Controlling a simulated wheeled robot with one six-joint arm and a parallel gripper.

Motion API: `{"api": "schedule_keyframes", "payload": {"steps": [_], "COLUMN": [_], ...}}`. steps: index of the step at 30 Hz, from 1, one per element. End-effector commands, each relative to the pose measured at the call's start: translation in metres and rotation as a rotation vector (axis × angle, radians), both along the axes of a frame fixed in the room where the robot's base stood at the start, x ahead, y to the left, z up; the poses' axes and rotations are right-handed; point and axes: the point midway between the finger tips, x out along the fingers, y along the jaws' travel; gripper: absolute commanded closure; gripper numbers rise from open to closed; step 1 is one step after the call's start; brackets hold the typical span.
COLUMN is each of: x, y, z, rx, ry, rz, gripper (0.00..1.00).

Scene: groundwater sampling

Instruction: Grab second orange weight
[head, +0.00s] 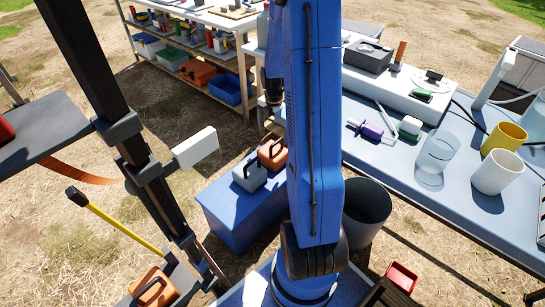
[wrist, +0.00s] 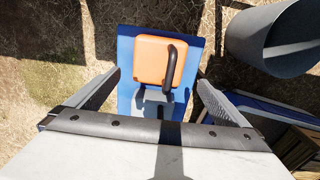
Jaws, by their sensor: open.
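An orange weight (head: 272,153) with a dark handle sits on a blue box (head: 228,216), beside a grey-blue weight (head: 248,174). In the wrist view the orange weight (wrist: 160,60) lies straight ahead on the blue box (wrist: 126,48), with its black handle toward the right. The grey-blue weight (wrist: 152,97) shows nearer, partly covered by the gripper body. My gripper (wrist: 159,78) is open and empty, its fingers either side of the view, apart from the weights. Another orange weight (head: 153,288) sits at the lower left of the head view.
A grey bin (head: 365,212) stands right of the blue box and also shows in the wrist view (wrist: 275,35). A blue-topped table (head: 430,190) with cups is on the right. A dark post (head: 125,130) rises on the left. Shelves (head: 190,60) stand behind.

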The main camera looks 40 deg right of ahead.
Motion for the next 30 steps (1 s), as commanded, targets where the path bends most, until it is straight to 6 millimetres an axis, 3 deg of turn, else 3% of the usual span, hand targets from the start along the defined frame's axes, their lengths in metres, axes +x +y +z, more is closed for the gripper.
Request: {"api": "schedule_keyframes", "payload": {"steps": [12, 23, 30], "x": [0.0, 0.0, 0.002], "y": [0.0, 0.0, 0.001], "z": [-0.07, -0.089, -0.116], "rx": [0.001, 0.001, 0.002], "ry": [0.001, 0.001, 0.002], "rz": [0.0, 0.0, 0.0], "gripper": [0.0, 0.0, 0.0]}}
